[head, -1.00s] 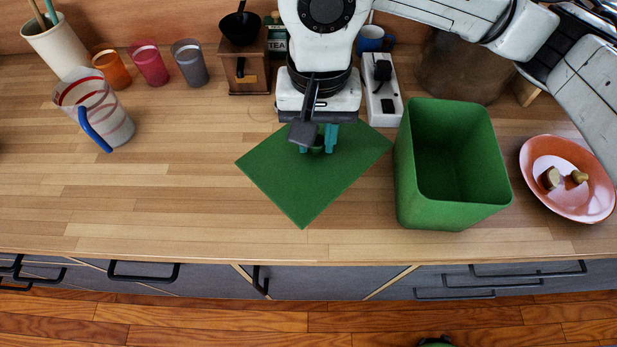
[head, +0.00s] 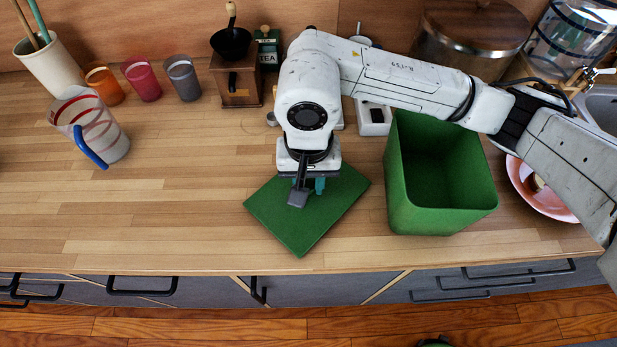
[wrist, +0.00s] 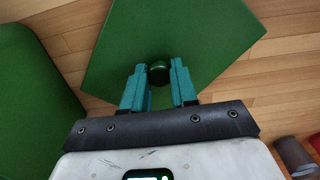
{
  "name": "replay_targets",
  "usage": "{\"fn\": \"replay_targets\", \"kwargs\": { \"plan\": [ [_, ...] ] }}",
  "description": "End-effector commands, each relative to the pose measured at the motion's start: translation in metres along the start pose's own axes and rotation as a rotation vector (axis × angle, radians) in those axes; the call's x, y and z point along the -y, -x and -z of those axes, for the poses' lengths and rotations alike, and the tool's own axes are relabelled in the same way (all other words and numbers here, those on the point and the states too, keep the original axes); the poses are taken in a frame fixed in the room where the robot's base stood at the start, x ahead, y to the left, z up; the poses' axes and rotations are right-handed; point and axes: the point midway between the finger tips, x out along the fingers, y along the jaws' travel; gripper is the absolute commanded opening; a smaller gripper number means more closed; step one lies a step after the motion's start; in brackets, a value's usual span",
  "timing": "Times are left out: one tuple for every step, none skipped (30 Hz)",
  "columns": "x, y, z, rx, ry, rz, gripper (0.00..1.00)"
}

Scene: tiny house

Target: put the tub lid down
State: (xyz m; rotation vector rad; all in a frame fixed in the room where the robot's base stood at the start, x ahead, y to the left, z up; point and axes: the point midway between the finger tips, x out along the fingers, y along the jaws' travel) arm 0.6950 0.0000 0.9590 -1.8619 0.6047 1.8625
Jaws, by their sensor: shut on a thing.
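The tub lid (head: 300,228) is a flat green square with a round knob, level over the wooden counter in front of me. My gripper (head: 307,187) points down over its far part, with teal fingers shut on the knob. In the wrist view the knob (wrist: 159,72) sits between the fingertips (wrist: 160,84) and the lid (wrist: 165,25) spreads beyond them. I cannot tell whether the lid touches the counter or hangs just above it. The open green tub (head: 440,215) stands upright to the right, apart from the lid, and looks empty.
Bare counter (head: 180,215) lies left of the lid. A measuring jug (head: 92,125), coloured cups (head: 142,80) and a coffee grinder (head: 236,82) stand left and behind. A pink plate (head: 535,192) is right of the tub, partly hidden by my arm. The counter's front edge is near.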

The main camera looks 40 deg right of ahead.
Motion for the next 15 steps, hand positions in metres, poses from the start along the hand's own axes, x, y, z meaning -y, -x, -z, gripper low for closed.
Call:
{"fn": "replay_targets", "kwargs": {
  "plan": [
    [0.0001, 0.0001, 0.0, 0.0, 0.0, 0.0, 0.0],
    [0.0001, -0.0001, 0.0001, 0.0, 0.0, 0.0, 0.0],
    [0.0001, -0.001, 0.0001, 0.0, 0.0, 0.0, 0.0],
    [0.0001, -0.0019, 0.0001, -0.001, 0.0, 0.0, 0.0],
    [0.0001, -0.0026, 0.0001, -0.001, 0.0, 0.0, 0.0],
    [0.0001, -0.0033, 0.0001, -0.001, 0.0, 0.0, 0.0],
    [0.0001, -0.0038, 0.0001, -0.001, 0.0, 0.0, 0.0],
    [0.0002, -0.0026, 0.0, 0.0, 0.0, 0.0, 0.29],
    [0.0002, -0.0021, -0.0001, 0.0, 0.0, 0.0, 0.33],
    [0.0002, -0.0021, -0.0001, 0.0, 0.0, 0.0, 0.36],
    [0.0002, -0.0021, -0.0001, 0.0, 0.0, 0.0, 0.39],
    [0.0002, -0.002, -0.0001, 0.0, 0.0, 0.0, 0.43],
    [0.0002, -0.002, -0.0001, 0.0, 0.0, 0.0, 0.46],
    [0.0002, -0.002, -0.0001, 0.0, 0.0, 0.0, 0.49],
    [0.0002, -0.002, -0.0001, 0.0, 0.0, 0.0, 0.52]
  ]
}}
